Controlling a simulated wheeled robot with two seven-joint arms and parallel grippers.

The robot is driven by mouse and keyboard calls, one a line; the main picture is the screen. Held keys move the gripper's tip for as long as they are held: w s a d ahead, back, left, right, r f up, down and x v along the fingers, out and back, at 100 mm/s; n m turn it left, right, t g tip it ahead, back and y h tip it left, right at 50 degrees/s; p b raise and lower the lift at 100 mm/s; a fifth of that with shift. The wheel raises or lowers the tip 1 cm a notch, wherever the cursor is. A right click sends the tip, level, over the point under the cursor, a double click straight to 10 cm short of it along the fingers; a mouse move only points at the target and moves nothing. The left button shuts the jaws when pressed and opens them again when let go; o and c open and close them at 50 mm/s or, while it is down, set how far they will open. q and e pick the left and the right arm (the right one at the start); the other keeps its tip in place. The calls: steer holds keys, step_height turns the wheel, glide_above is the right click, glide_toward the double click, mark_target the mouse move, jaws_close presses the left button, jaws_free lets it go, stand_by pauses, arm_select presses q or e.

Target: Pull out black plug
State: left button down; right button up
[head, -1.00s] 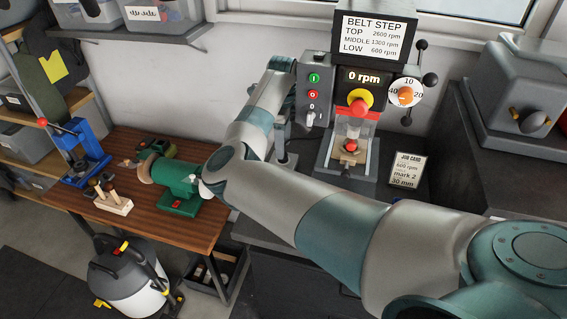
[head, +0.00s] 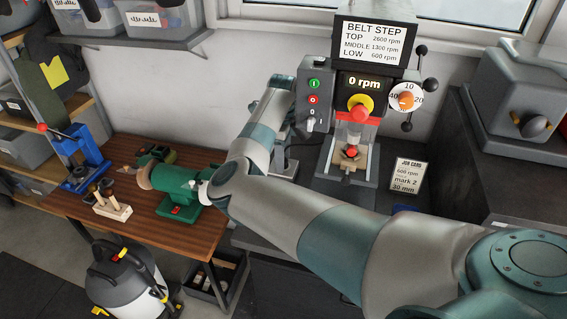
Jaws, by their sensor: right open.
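I cannot make out a black plug in the head view. My right arm comes in from the lower right, bends at the elbow and reaches up to the wall beside the drill press (head: 312,92). My right gripper (head: 285,152) is small and partly hidden, low behind the left side of the press's control box. It is open, and I see nothing held in it. Whether it touches anything cannot be told. My left gripper is not in view.
The drill press display reads 0 rpm. A job card (head: 408,174) stands right of the press. A green bench grinder (head: 178,185), a blue press (head: 85,160) and a wooden tool block (head: 107,207) stand on the wooden bench at left. A vacuum (head: 128,280) stands on the floor.

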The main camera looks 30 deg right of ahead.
steer(key=shift+p, duration=0.65)
stand_by(0.8)
jaws_close()
steer(key=shift+r, duration=0.2)
steer(key=shift+r+p, duration=1.9)
steer(key=shift+p, duration=0.05)
steer(key=shift+r, duration=0.9)
